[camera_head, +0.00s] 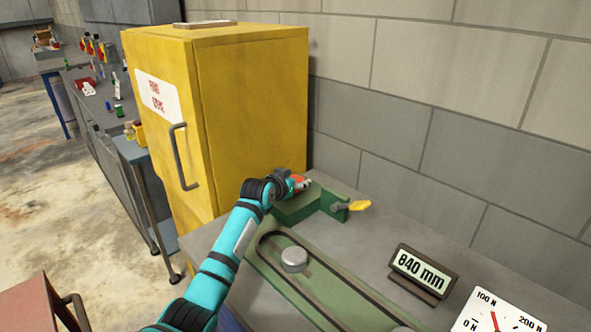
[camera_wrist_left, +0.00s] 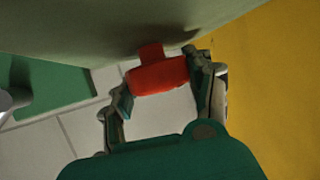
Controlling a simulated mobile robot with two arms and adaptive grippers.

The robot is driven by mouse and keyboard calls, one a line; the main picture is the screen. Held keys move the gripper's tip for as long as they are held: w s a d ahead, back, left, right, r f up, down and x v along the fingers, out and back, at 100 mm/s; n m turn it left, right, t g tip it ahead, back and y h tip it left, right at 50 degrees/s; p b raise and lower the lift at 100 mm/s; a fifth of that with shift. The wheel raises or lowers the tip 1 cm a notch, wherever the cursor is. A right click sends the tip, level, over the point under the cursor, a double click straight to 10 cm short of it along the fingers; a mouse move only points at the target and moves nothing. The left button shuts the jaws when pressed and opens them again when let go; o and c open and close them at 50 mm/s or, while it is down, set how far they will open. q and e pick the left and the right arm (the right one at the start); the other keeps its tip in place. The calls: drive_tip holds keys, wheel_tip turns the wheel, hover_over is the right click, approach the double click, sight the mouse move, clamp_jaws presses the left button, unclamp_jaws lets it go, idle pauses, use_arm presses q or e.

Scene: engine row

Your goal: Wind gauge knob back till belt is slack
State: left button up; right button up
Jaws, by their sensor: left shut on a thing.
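The red gauge knob (camera_head: 299,181) sits at the far end of the green belt gauge (camera_head: 297,207), beside the yellow cabinet. My left gripper (camera_head: 289,183) is shut on it. In the left wrist view the knob (camera_wrist_left: 158,76) is a red crossbar with a short stem, and my left gripper (camera_wrist_left: 160,88) has a finger at each end of the bar. The dark belt (camera_head: 330,315) runs in a long loop on the green bed, around a pale round pulley hub (camera_head: 293,259). Whether it is taut cannot be told. My right gripper is not in view.
A display (camera_head: 422,270) reads 840 mm. A white force dial (camera_head: 497,312) with a red needle is cut off at the bottom edge. The yellow cabinet (camera_head: 250,100) and block wall bound the bench.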

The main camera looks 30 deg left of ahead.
use_arm(q)
drive_tip(key=shift+d+r+n+y+p, duration=0.2)
drive_tip(key=shift+r+n+y+p, duration=0.05)
drive_tip(key=shift+n+y+p, duration=0.6)
drive_tip(key=shift+f+n+g+y, duration=0.15)
drive_tip(key=shift+n+g+y, duration=0.15)
drive_tip(key=shift+n+y, duration=0.15)
drive_tip(key=shift+f+n+g+y+b, duration=0.15)
drive_tip(key=shift+n+g+y+b, duration=0.2)
drive_tip(key=shift+n+y, duration=0.55)
drive_tip(key=shift+a+n+y+b, duration=0.1)
drive_tip(key=shift+n+y+b, duration=0.25)
drive_tip(key=shift+y, duration=0.15)
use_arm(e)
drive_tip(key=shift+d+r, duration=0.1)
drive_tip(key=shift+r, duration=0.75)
use_arm(q)
drive_tip(key=o, duration=1.2)
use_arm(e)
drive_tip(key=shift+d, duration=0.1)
